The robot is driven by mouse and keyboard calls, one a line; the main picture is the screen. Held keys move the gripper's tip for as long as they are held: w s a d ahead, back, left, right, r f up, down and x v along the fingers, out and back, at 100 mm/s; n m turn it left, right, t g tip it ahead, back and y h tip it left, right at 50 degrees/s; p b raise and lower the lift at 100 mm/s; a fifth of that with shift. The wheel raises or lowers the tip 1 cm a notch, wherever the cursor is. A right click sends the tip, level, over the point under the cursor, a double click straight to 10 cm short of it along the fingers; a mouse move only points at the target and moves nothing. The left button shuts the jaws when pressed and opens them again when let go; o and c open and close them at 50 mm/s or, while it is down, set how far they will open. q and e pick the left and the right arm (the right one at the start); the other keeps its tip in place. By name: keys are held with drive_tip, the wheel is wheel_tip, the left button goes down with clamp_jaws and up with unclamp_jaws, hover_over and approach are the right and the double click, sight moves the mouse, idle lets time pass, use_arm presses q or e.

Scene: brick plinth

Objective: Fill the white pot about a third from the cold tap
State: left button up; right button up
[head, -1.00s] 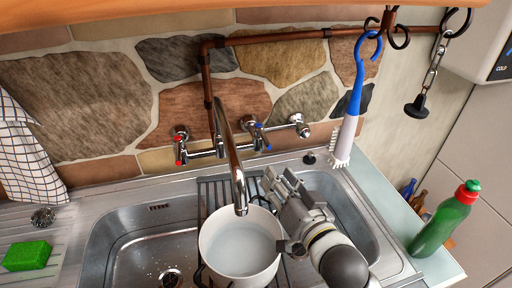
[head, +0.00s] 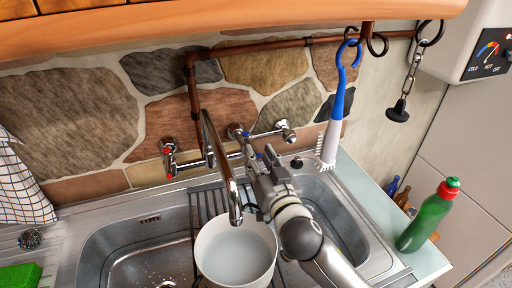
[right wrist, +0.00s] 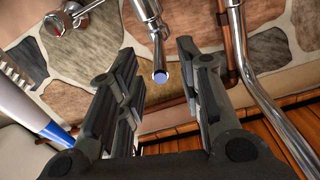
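The white pot (head: 206,262) stands upright in the sink on a dark rack, under the end of the curved chrome spout (head: 231,190). Its inside shows a flat pale-grey surface that looks like water; no stream shows from the spout. The cold tap (head: 238,131), marked blue, is on the wall right of the spout. My right gripper (head: 258,163) is just in front of it, behind the pot. In the right wrist view my right gripper (right wrist: 158,100) is open, with the blue-ended tap lever (right wrist: 160,76) between and beyond its fingers; no contact shows. My left gripper is not in view.
The red-marked hot tap (head: 169,152) is left of the spout. A blue and white brush (head: 334,130) hangs to the right of my gripper. A green bottle (head: 425,222) stands on the right ledge. A green sponge (head: 20,277) lies at lower left.

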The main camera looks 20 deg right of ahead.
drive_tip(key=shift+w, duration=1.35)
clamp_jaws()
